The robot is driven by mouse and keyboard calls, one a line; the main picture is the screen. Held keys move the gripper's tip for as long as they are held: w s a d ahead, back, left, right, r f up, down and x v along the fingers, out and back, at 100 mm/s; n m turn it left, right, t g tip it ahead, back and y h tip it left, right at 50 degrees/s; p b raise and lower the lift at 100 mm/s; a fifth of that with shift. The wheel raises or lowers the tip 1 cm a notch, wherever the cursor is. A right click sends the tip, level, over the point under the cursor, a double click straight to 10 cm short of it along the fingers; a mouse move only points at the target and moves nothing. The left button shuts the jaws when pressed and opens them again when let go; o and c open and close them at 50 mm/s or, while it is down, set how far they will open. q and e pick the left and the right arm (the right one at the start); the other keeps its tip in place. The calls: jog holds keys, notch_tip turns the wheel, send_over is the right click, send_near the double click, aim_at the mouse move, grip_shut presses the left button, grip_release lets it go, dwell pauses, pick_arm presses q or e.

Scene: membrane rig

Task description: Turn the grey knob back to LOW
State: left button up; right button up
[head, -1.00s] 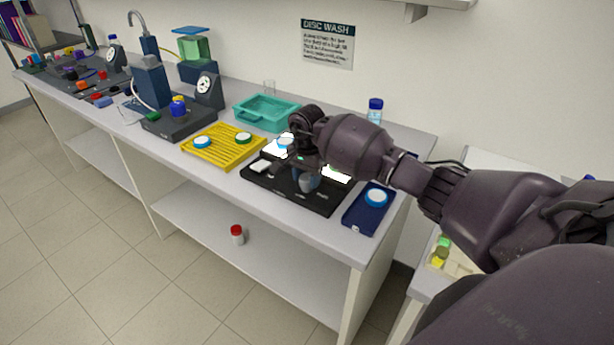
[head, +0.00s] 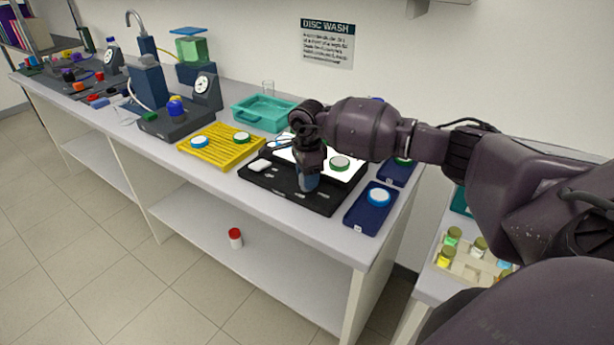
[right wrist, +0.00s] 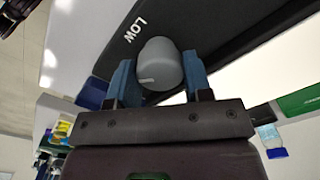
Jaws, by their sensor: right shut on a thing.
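The grey knob (right wrist: 163,62) shows in the right wrist view, between the two blue fingers of my right gripper (right wrist: 160,82). The gripper is shut on it. A short pale mark on the knob points toward the left of the picture. The word LOW (right wrist: 135,30) is printed on the black panel (right wrist: 225,35) above and left of the knob. In the head view my right gripper (head: 308,184) reaches down to the front of the black lit device (head: 262,183) and hides the knob. My left gripper is not in view.
The device has a bright plate with a green-rimmed disc (head: 339,163) on it. A navy tray (head: 358,218) with a blue-rimmed disc (head: 378,197) lies to the right. A yellow rack (head: 222,158) stands left, a teal tub (head: 262,126) behind.

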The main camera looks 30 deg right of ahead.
jog(key=m, duration=0.3)
jog(key=shift+m, duration=0.4)
jog(key=m, duration=0.3)
jog(key=shift+p, duration=0.4)
jog(key=m, duration=0.2)
jog(key=shift+m, duration=0.4)
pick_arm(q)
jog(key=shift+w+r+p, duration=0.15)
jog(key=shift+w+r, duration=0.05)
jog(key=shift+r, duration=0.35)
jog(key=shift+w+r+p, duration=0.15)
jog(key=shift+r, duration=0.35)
pick_arm(e)
jog(key=shift+m, duration=0.3)
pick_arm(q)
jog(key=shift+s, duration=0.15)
pick_arm(e)
jog(key=o, duration=0.9)
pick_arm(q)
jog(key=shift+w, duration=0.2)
